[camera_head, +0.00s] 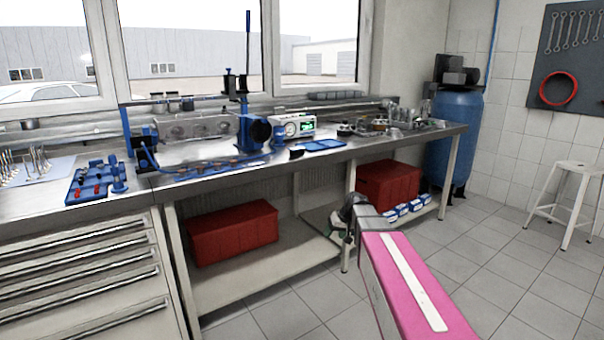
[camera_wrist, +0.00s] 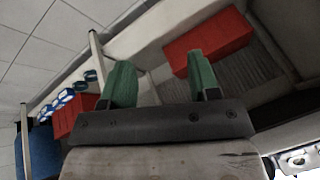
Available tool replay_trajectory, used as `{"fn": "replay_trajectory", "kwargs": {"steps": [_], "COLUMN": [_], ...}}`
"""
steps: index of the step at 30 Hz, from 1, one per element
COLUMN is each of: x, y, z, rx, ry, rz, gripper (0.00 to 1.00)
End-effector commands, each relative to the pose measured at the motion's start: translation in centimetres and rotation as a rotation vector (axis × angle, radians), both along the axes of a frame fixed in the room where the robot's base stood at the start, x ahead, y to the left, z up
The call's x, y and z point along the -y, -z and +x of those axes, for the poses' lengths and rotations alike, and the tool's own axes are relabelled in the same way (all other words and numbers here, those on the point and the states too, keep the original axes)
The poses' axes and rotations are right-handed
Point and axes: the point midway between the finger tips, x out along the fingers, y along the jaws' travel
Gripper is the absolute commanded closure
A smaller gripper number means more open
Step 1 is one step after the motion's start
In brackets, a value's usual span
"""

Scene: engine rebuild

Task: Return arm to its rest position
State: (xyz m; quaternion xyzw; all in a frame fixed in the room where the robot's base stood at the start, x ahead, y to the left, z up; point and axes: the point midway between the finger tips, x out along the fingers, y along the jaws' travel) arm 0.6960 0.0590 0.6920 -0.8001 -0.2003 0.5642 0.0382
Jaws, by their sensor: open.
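My gripper (camera_head: 341,236) is at the end of my pink arm, in front of the workbench's lower shelf and below the bench top. In the wrist view its two green fingers (camera_wrist: 161,82) stand well apart with nothing between them. My gripper is open and empty. In the head view my own wrist partly hides the fingers.
The steel workbench (camera_head: 219,168) carries blue tools, trays and metal parts. Red boxes (camera_head: 233,233) (camera_head: 388,186) sit on its lower shelf (camera_head: 225,290). A drawer cabinet (camera_head: 80,270) stands left. A blue tank (camera_head: 455,140) and white stool (camera_head: 572,190) stand right. Tiled floor (camera_head: 520,260) is clear.

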Motion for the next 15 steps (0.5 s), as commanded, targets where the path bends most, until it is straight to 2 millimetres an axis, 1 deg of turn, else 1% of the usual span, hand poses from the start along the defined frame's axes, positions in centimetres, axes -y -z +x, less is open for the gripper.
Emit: {"fn": "replay_trajectory", "kwargs": {"steps": [1,2,3,5,6,9,12,15], "x": [0.6,1.0,1.5,2.3,2.8,4.0,5.0,5.6], "y": [2.1,3.2,4.5,6.3,7.4,9.4,10.8,11.5], "z": [-3.7,-5.2,-7.2,-10.2,-12.1,-16.4,-19.4,-21.3], "rx": [-0.049,-0.076,-0.11,-0.159,-0.189,-0.252,-0.295,-0.321], "ry": [0.025,0.04,0.063,0.096,0.117,0.164,0.2,0.222], "rz": [-0.036,-0.058,-0.088,-0.134,-0.163,-0.233,-0.288,-0.323], "gripper": [0.44,0.44,0.44,0.44,0.44,0.44,0.44,0.44]}}
